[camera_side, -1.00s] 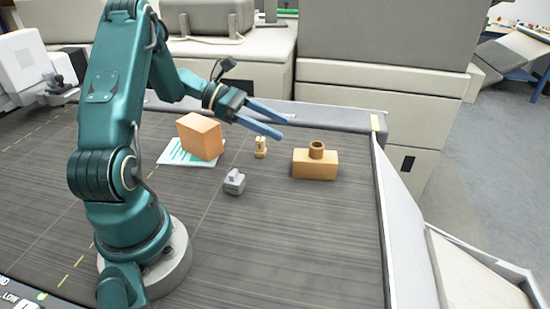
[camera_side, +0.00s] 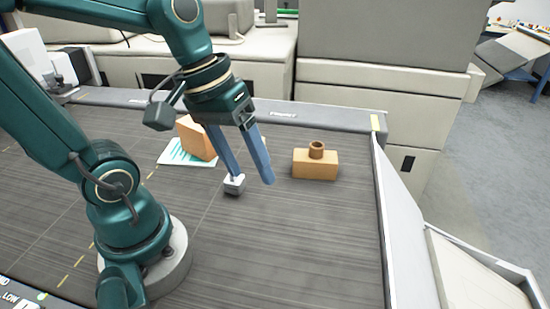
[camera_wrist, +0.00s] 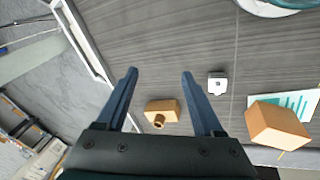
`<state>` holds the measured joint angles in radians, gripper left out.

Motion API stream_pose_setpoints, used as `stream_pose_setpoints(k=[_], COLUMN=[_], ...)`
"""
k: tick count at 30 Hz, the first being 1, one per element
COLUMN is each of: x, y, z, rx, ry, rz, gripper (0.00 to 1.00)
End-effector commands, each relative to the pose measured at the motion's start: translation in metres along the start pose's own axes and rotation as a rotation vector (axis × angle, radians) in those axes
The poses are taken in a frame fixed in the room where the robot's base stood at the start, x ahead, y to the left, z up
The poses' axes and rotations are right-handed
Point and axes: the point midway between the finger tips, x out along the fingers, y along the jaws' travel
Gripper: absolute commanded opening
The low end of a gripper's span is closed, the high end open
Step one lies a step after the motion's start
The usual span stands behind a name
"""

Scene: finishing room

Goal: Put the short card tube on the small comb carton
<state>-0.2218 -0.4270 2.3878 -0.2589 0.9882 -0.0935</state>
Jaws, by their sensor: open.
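The short card tube (camera_side: 316,150) is a small brown ring, hollow at the top. It stands upright on top of the small comb carton (camera_side: 315,166), a low orange-tan box right of centre. In the wrist view the tube (camera_wrist: 159,121) and the carton (camera_wrist: 161,106) show below the space between my fingers. My gripper (camera_side: 250,178) is open and empty, its fingers pointing down, left of the carton and apart from it. Its fingers (camera_wrist: 160,75) also show in the wrist view.
A larger orange carton (camera_side: 194,138) stands on a white and teal sheet (camera_side: 172,155), partly behind my gripper. A small grey block (camera_side: 234,186) sits by my left fingertip. The dark belt is clear in front. A raised rail (camera_side: 395,225) runs along the right.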

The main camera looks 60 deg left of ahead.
Motion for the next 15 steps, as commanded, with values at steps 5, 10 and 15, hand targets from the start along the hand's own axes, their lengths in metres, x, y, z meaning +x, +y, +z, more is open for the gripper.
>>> stream_pose_setpoints(k=[5, 10, 15], x=[-0.012, -0.017, -0.018], y=[-0.006, -0.010, -0.010], z=[0.011, 0.012, 0.012], rx=[0.331, 0.463, 0.481], ry=[0.185, 0.267, 0.277], rz=[-0.071, -0.102, -0.107], gripper=[0.69, 0.69, 0.69])
